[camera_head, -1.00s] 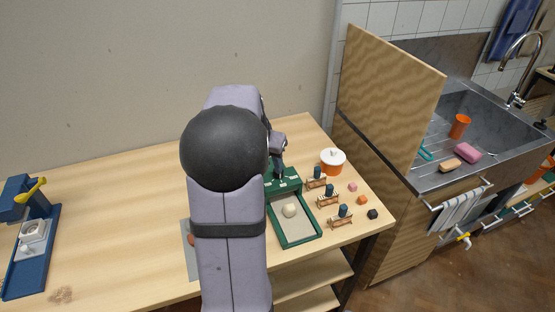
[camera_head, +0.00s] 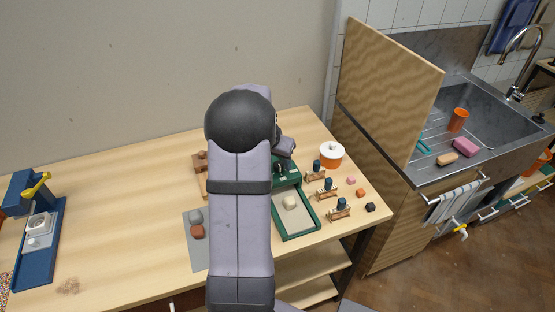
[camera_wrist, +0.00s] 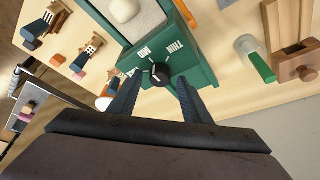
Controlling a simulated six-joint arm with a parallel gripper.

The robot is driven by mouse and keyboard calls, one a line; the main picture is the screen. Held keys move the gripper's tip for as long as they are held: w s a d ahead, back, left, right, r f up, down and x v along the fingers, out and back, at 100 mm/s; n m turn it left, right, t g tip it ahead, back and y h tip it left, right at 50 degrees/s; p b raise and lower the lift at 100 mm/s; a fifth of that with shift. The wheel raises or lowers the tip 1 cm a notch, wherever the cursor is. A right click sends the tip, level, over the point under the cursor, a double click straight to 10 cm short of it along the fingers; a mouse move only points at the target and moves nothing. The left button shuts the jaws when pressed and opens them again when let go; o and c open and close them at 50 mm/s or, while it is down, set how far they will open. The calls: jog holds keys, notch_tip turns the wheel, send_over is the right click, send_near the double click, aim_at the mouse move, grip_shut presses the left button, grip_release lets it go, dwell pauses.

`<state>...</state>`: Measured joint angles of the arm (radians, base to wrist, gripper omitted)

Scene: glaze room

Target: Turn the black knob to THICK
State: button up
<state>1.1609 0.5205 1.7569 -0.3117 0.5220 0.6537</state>
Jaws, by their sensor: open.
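The black knob (camera_wrist: 159,73) is on the front face of a green box (camera_wrist: 197,62) in the wrist view. In the head view the green box (camera_head: 287,170) is partly behind my arm, and the knob is hard to make out.
A green-rimmed tray (camera_head: 317,222) holding a pale lump (camera_head: 290,202) adjoins the box. Small wooden stands (camera_head: 316,174), an orange pot (camera_head: 331,155) and small cubes are to its right. A grey mat (camera_head: 200,257) lies left of my arm. A blue device (camera_head: 40,245) stands far left.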

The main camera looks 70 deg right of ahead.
jog(key=shift+f, duration=0.2)
jog(key=c, duration=1)
jog(key=shift+c, duration=0.2)
